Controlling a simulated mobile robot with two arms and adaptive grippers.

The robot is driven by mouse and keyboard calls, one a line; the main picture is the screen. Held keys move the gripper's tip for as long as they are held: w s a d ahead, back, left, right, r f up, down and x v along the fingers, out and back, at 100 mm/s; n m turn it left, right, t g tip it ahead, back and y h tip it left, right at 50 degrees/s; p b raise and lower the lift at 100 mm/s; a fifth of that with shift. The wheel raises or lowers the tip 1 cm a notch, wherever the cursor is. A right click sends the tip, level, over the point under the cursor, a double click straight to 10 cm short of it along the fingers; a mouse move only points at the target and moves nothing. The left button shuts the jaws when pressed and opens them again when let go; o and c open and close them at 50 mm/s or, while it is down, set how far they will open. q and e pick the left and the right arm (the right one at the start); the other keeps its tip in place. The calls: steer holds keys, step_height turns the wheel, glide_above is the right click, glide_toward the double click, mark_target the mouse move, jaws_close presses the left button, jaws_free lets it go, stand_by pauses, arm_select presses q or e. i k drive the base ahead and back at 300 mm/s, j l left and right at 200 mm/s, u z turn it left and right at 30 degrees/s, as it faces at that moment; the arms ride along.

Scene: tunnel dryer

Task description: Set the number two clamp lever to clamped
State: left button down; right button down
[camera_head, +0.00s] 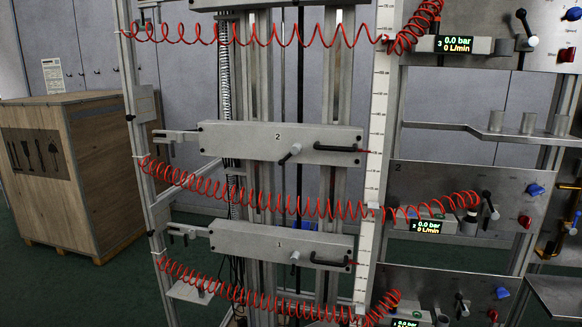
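The number two carriage beam (240,139), a grey horizontal plate marked "2", spans the rack's uprights at mid-height. A short lever with a pale grey end (290,153) sits at its lower edge, tilted down to the left. A long black handle (336,148) lies horizontally to its right. I cannot tell for certain which is the clamp lever, and no clamped or unclamped marking is legible. Neither of my grippers is in view.
The number one beam (235,237) below has a similar lever (295,256) and black handle (329,262). Red coiled hoses (250,206) hang across the front. Control panels with a gauge (426,227) stand right. A wooden crate (97,150) stands left on green floor.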

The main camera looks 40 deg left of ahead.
mark_target(296, 148)
steer(key=u, duration=0.4)
steer(key=i+l+u, duration=0.1)
steer(key=u, duration=0.3)
steer(key=l+u, duration=0.2)
steer(key=u, duration=0.2)
steer(key=i+l+u, duration=0.1)
steer(key=u, duration=0.3)
